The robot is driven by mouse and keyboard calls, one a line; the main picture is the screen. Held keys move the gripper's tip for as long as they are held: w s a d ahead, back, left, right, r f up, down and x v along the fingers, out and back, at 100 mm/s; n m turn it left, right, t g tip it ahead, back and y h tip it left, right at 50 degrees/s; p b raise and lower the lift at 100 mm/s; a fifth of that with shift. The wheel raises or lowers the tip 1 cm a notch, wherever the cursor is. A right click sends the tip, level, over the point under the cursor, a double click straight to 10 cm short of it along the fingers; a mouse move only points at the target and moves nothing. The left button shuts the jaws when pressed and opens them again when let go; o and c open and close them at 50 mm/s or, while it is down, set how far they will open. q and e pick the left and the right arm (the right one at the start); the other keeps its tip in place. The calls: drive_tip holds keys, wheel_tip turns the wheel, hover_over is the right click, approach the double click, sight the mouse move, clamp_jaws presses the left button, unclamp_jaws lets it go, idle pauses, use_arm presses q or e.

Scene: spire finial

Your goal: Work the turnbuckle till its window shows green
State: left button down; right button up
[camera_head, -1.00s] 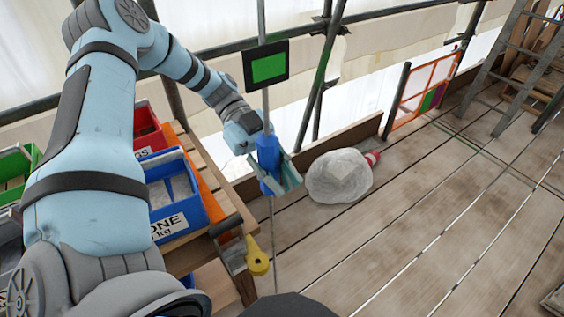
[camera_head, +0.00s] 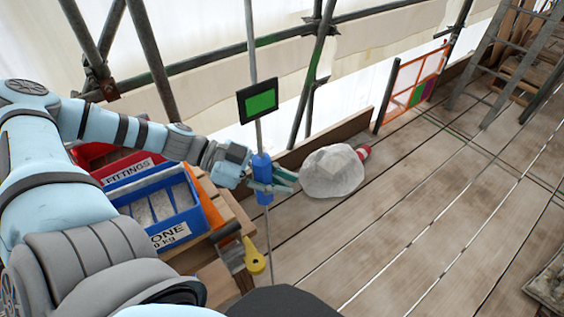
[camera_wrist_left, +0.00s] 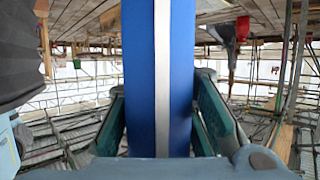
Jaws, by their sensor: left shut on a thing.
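The blue turnbuckle body (camera_head: 262,170) sits on a thin upright grey rod, a little right of the blue bin. Its black-framed window (camera_head: 260,101) above it shows green. My left gripper (camera_head: 272,182) is shut around the turnbuckle. In the left wrist view the blue body (camera_wrist_left: 181,80), with a pale stripe down it, stands between the two teal fingers of the left gripper (camera_wrist_left: 160,115). My right gripper is in neither view.
A blue bin (camera_head: 195,213) and a red bin (camera_head: 92,152) stand on a wooden bench at left, beside a yellow-handled tool (camera_head: 254,258). A white wrapped bundle (camera_head: 333,172) lies on the planks behind. The plank floor at right is mostly clear.

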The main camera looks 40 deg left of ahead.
use_arm(q)
drive_tip(key=shift+w+a+f+n+t+y+p, duration=0.1)
drive_tip(key=shift+w+a+n+t+y+p, duration=0.15)
drive_tip(key=shift+n+t+y+p, duration=0.65)
drive_tip(key=shift+w+a+n+t+y+p, duration=0.2)
drive_tip(key=shift+n+t+y+p, duration=0.15)
drive_tip(key=shift+n+t+y, duration=0.5)
drive_tip(key=shift+w+a+f+n+t+y+p, duration=0.2)
drive_tip(key=shift+n+t+y+p, duration=0.55)
drive_tip(key=shift+n, duration=0.5)
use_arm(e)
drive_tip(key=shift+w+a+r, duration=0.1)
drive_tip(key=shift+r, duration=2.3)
use_arm(q)
drive_tip(key=shift+r, duration=0.1)
